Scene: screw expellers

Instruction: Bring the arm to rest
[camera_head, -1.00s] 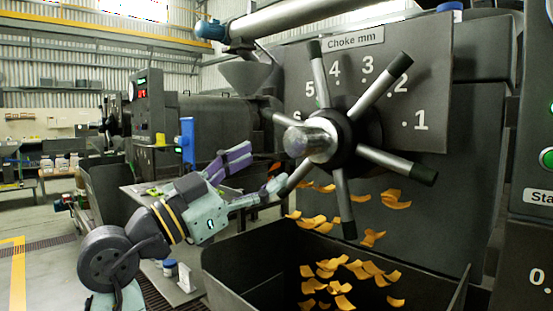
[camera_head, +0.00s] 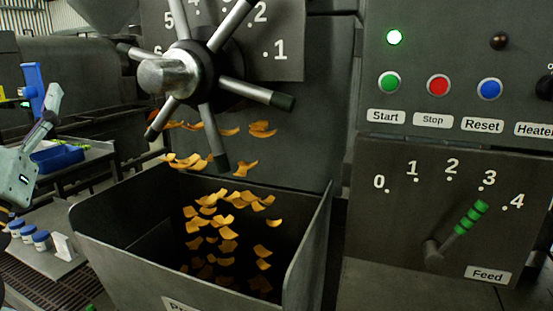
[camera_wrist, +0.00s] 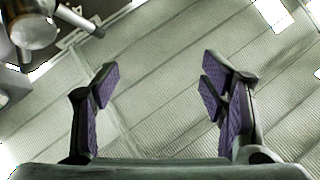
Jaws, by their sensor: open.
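My gripper (camera_wrist: 160,88) is open and empty in the wrist view, its purple-padded fingers spread wide apart. Behind the fingers that view shows the ribbed wall or ceiling panels.
Orange flakes (camera_head: 228,215) fall into a dark open bin (camera_head: 112,222) below the wheel. A control panel (camera_head: 455,80) with buttons and a feed lever (camera_head: 458,230) stands at right. Small blue-lidded jars (camera_head: 40,238) stand on a low shelf at left.

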